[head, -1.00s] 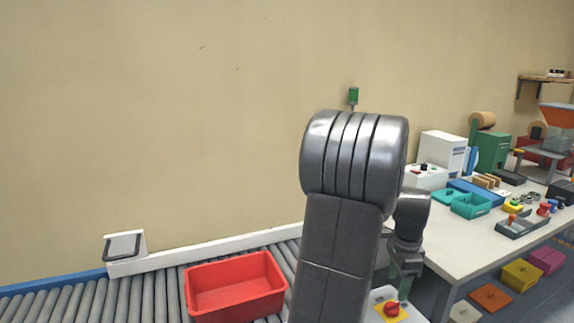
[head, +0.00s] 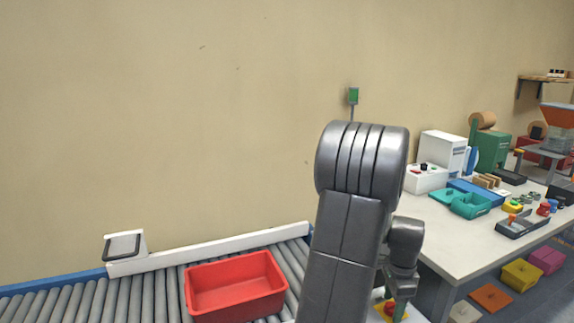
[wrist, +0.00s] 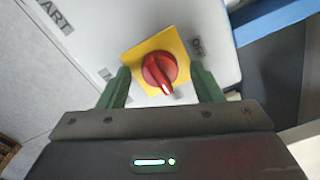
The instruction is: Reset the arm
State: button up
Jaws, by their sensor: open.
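My gripper (wrist: 160,82) is open in the wrist view, with its two green fingers apart. Between and beyond the fingertips is a red rotary knob (wrist: 159,68) on a yellow plate, set on a white panel (wrist: 95,30) with partly readable lettering. I cannot tell how far the fingers are from the knob, but nothing is held. In the head view my arm stands upright in the middle. The gripper end is low at its right and mostly hidden, with the red knob (head: 389,308) partly visible beside it.
An empty-looking red bin (head: 236,287) sits on the roller conveyor (head: 90,303) at the left. A white table (head: 440,240) at the right holds teal trays (head: 470,205), machines and small parts. Coloured bins (head: 520,274) lie below it.

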jog(key=shift+f+n, duration=0.1)
jog(key=shift+n, duration=1.1)
jog(key=n, duration=1.1)
jog(key=shift+n+b, duration=0.4)
jog(key=shift+n, duration=2)
